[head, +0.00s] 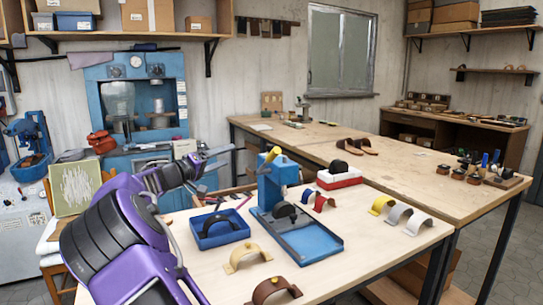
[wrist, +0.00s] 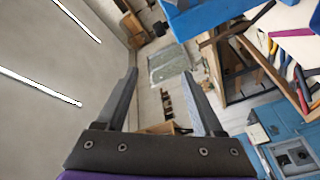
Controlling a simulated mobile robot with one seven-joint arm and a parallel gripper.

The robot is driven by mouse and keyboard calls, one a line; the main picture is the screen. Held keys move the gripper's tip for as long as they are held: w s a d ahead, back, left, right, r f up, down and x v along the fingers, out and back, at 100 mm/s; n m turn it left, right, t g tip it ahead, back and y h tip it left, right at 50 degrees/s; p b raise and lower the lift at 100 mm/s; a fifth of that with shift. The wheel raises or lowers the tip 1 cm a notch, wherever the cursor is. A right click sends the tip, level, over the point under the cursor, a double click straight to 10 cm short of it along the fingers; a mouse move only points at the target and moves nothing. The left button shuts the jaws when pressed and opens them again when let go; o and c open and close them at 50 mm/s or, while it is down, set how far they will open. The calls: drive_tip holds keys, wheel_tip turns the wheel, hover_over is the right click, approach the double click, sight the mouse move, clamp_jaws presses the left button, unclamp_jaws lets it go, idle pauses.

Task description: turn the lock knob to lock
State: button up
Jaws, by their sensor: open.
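A blue press stand (head: 277,182) stands on the light wooden table, with a yellow-ended lever (head: 270,156) at its top. I cannot tell for certain which part is the lock knob; the yellow-ended lever is the clearest handle on the stand. My gripper (head: 226,157) is raised to the left of the stand, pointing towards it, open and apart from it. In the wrist view my gripper's two fingers (wrist: 160,72) are spread with nothing between them. A blue part (wrist: 205,14) shows at the top of that view.
A blue open tray (head: 310,243) lies before the stand, and a smaller blue bin (head: 216,235) is at its left. Several curved straps, including a yellow one (head: 382,203), lie on the table (head: 350,262). A large blue machine (head: 133,100) stands behind my arm.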

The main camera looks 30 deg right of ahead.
sight(268, 149)
drive_tip(key=w+d+m, duration=0.1)
drive_tip(key=d+m, duration=0.2)
drive_tip(key=d, duration=0.3)
drive_tip(key=w+d+m, duration=0.1)
drive_tip(key=d+m, duration=0.3)
drive_tip(key=d, duration=0.2)
drive_tip(key=w+d+m+y, duration=0.1)
drive_tip(key=d+m, duration=0.2)
drive_tip(key=d, duration=0.3)
drive_tip(key=shift+d+f+t+p, duration=0.2)
drive_tip(key=shift+f+t+p, duration=0.1)
drive_tip(key=shift+t, duration=0.1)
clamp_jaws()
